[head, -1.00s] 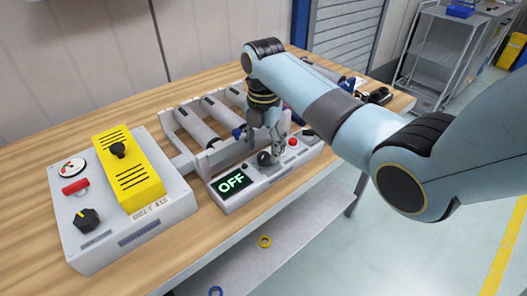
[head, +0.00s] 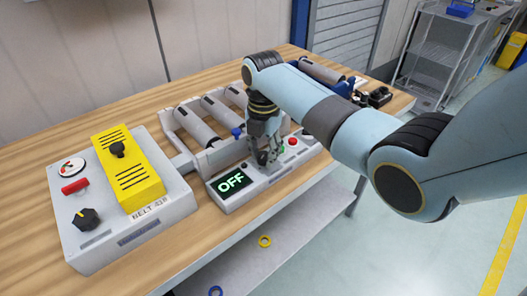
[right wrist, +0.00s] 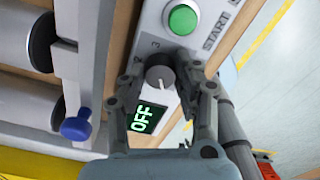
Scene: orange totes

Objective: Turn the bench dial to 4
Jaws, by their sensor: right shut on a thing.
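The bench dial is a grey knob (right wrist: 160,77) on a light grey control panel (head: 233,202), beside a display (head: 231,182) that reads OFF. A printed 3 shows near the knob in the right wrist view. My right gripper (head: 264,160) reaches down over the panel and is shut on the dial. In the right wrist view its fingers (right wrist: 163,95) stand on either side of the knob. The fingers largely hide the dial in the head view. My left gripper is not in view.
A green START button (right wrist: 182,19) sits close to the dial. A red button (head: 292,142) is on the same panel. A blue knob (right wrist: 76,127) and a roller conveyor (head: 197,125) lie behind. A grey box (head: 120,235) with a yellow cover and black knob stands left.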

